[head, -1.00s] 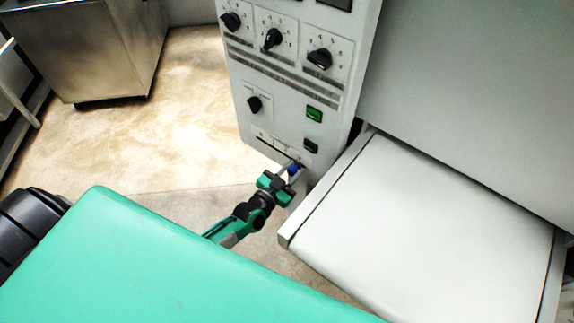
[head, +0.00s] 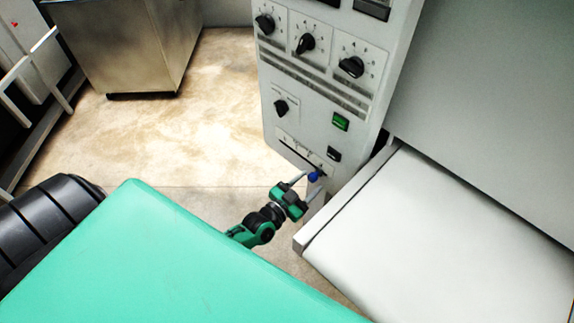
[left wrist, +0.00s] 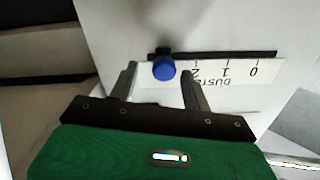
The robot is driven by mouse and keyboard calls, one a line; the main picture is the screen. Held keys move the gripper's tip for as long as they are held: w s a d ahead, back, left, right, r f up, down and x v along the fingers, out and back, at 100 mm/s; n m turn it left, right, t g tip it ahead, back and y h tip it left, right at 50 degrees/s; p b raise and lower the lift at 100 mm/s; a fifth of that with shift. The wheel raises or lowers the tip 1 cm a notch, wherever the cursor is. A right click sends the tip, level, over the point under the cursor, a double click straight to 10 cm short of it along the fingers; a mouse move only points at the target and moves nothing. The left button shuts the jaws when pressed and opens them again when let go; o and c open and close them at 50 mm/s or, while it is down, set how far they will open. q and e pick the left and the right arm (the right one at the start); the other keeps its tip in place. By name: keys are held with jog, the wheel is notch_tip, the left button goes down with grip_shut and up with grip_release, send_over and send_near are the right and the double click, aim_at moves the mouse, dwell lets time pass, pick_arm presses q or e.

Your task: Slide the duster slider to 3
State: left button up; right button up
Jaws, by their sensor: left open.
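The duster slider has a blue knob (left wrist: 164,68) in a dark slot on the front of the grey control panel. In the left wrist view its label (left wrist: 222,72) appears upside down, with 0, 1 and 2 readable from right to left. The knob sits left of the 2, near the slot's left end in that view; any mark behind it is hidden. In the head view the blue knob (head: 313,176) is at the slot's lower right end. My left gripper (head: 305,184) is open, its fingers on either side of the knob with gaps visible.
The panel carries black rotary knobs (head: 351,67), a green switch (head: 341,121) and a black switch (head: 334,154). A white sheeter table (head: 450,230) juts out close to the right of my left gripper. Bare floor (head: 190,140) lies left of the panel.

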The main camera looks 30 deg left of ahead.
pick_arm(q)
jog(key=b+v, duration=0.2)
jog(key=v, duration=0.8)
jog(key=shift+s, duration=0.4)
jog(key=shift+f, duration=0.1)
jog(key=s+a+f+g+y, duration=0.1)
jog(key=s+f+g, duration=0.2)
jog(key=f, duration=0.8)
jog(key=s+a+f+n+g+y, duration=0.15)
jog(key=s+f, duration=0.25)
jog(key=f, duration=0.6)
jog(key=s+a+f+g+y, duration=0.1)
jog(key=s+f+g, duration=0.25)
jog(key=f, duration=0.75)
jog(key=s+f+g, duration=0.4)
jog(key=s+f, duration=0.4)
jog(key=s, duration=0.3)
jog(key=s+d+f+n+g, duration=0.1)
jog(key=s+f+g, duration=0.3)
jog(key=s+f, duration=0.4)
jog(key=s+y, duration=0.1)
jog(key=s, duration=0.3)
jog(key=shift+s+d+f, duration=0.2)
jog(key=shift+s+d, duration=0.05)
jog(key=shift+d, duration=0.05)
jog(key=shift+o, duration=0.4)
